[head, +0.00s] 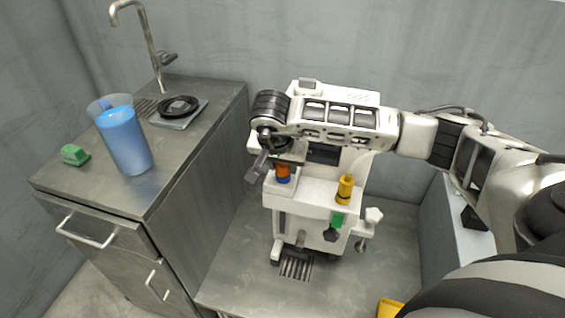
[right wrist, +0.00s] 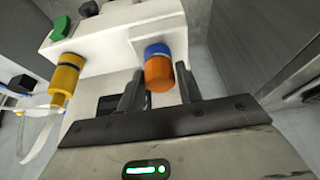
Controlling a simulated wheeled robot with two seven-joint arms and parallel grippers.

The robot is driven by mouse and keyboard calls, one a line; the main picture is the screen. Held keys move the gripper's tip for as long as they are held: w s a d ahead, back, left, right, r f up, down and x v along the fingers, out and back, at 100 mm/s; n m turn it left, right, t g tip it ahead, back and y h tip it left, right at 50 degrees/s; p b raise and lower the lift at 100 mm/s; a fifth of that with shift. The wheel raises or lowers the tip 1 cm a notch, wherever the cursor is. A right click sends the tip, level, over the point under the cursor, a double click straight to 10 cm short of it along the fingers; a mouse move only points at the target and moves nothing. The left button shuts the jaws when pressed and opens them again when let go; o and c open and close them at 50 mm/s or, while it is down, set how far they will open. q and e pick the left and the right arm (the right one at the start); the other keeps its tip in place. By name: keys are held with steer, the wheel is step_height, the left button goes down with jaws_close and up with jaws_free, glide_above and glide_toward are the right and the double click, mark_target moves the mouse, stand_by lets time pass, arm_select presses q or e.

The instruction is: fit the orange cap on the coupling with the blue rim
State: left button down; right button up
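The orange cap (head: 283,170) sits against the coupling with the blue rim (head: 284,180) on the front of the white machine. In the right wrist view the orange cap (right wrist: 159,74) and the blue rim (right wrist: 157,49) are in line and touching; I cannot tell how firmly the cap is seated. My right gripper (head: 262,163) is at the cap. In the right wrist view its two fingers (right wrist: 160,88) stand apart, one on each side of the cap, with gaps visible. My left gripper is in neither view.
The white machine (head: 311,190) also carries a yellow cap (head: 345,188) and a green part (head: 338,219). At left, a sink counter (head: 185,152) holds a blue jug (head: 125,140), a green block (head: 75,155) and a black ring (head: 179,105). A drain grate (head: 296,268) lies below.

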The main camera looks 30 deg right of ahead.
stand_by(0.4)
